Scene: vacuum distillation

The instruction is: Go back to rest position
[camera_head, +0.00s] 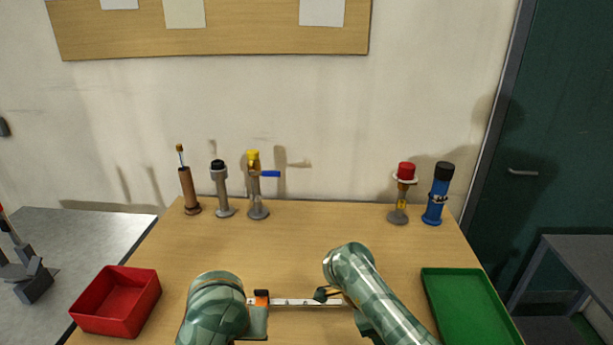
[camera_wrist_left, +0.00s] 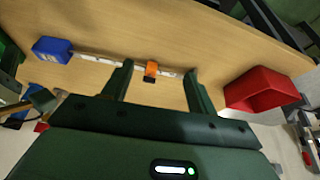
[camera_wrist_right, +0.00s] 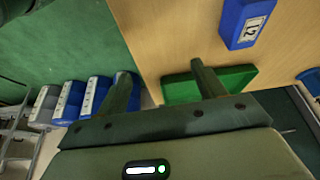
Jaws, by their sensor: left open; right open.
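My left gripper (camera_wrist_left: 157,68) is open and empty, its fingers spread in the left wrist view. An orange clip (camera_wrist_left: 151,69) on a white marked strip (camera_wrist_left: 95,58) shows between the fingertips, on the table beyond them. My right gripper (camera_wrist_right: 160,70) is open and empty, with a green tray (camera_wrist_right: 182,90) showing behind the fingers. In the head view both arms reach in over the front of the wooden table (camera_head: 300,245). The strip (camera_head: 290,302) and clip (camera_head: 262,298) lie between them. Arm links hide most of both grippers there.
A red bin (camera_head: 117,300) stands at front left, and the green tray (camera_head: 468,305) at front right. Several upright stands line the back edge, including a blue one (camera_head: 437,195) and a red-capped one (camera_head: 404,190). The middle of the table is clear.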

